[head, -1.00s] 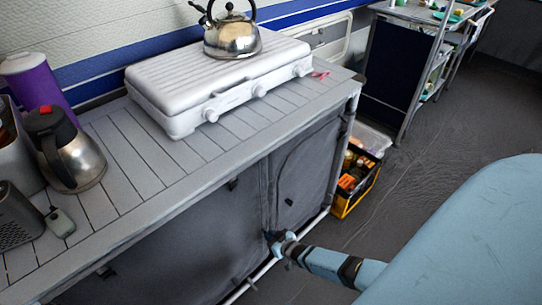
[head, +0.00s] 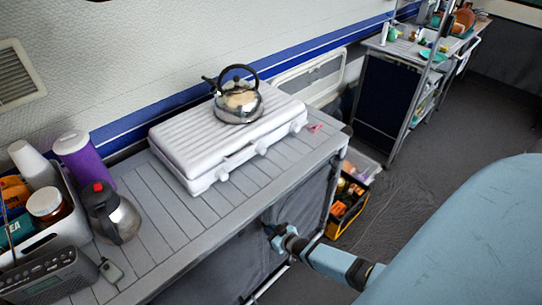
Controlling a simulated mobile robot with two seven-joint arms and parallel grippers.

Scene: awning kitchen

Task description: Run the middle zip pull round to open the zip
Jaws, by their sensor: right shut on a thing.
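The grey fabric cupboard front (head: 312,200) hangs below the slatted worktop (head: 215,208). My right gripper (head: 268,231) is at this front, a little below the worktop's front edge. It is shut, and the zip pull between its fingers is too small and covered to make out. The zip line beside the gripper is mostly hidden by my arm and the worktop edge. My left gripper is not in view.
On the worktop stand a white stove (head: 230,145) with a kettle (head: 238,103), a steel jug (head: 112,212) and a radio (head: 50,280). A yellow-black crate (head: 347,208) stands on the floor by the cupboard's right end. Open floor lies right.

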